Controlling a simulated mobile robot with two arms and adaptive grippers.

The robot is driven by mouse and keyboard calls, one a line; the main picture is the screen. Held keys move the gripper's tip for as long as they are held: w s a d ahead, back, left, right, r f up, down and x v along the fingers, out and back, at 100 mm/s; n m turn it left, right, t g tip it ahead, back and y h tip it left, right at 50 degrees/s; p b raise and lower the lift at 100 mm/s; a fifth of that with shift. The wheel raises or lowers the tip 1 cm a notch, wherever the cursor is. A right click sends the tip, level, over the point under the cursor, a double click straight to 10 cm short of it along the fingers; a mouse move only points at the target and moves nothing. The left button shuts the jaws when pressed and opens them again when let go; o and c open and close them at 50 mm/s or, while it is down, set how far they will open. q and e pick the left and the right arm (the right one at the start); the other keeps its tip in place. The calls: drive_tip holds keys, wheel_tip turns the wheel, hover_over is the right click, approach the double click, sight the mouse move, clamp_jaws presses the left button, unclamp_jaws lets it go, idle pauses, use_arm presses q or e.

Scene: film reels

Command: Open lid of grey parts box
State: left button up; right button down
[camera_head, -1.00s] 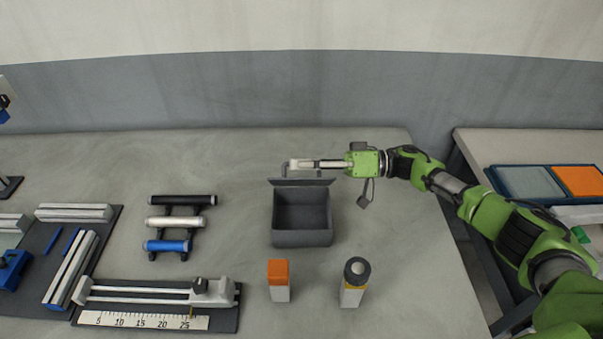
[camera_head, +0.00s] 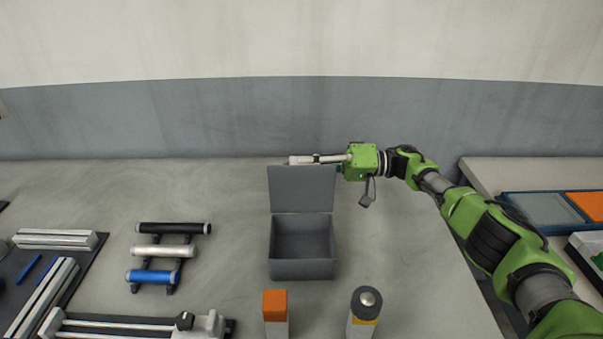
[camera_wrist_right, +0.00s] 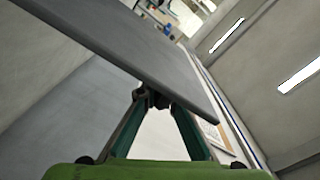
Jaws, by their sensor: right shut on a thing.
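The grey parts box (camera_head: 302,268) stands on the table with its hollow inside showing. Its grey lid (camera_head: 303,190) stands up at the back edge, its broad face toward the head camera. The exact grip spot is partly hidden by the lid. My left gripper is not in view.
An orange-topped block (camera_head: 275,305) and a dark-capped cylinder (camera_head: 365,305) stand in front of the box. A rack with black, white and blue rolls (camera_head: 172,252) is to the left. Trays (camera_head: 545,210) lie on the right-hand table. The wall (camera_head: 200,120) is behind.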

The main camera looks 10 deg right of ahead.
drive_tip(key=shift+f, duration=0.2)
drive_tip(key=c, duration=2.2)
unclamp_jaws()
drive_tip(key=shift+w, duration=0.1)
drive_tip(key=shift+r, duration=0.1)
drive_tip(key=shift+s+d, duration=0.25)
drive_tip(key=shift+d, duration=1)
drive_tip(key=shift+s+d, duration=0.25)
drive_tip(key=shift+d, duration=0.95)
drive_tip(key=shift+s+d, duration=0.25)
drive_tip(key=shift+d, duration=1)
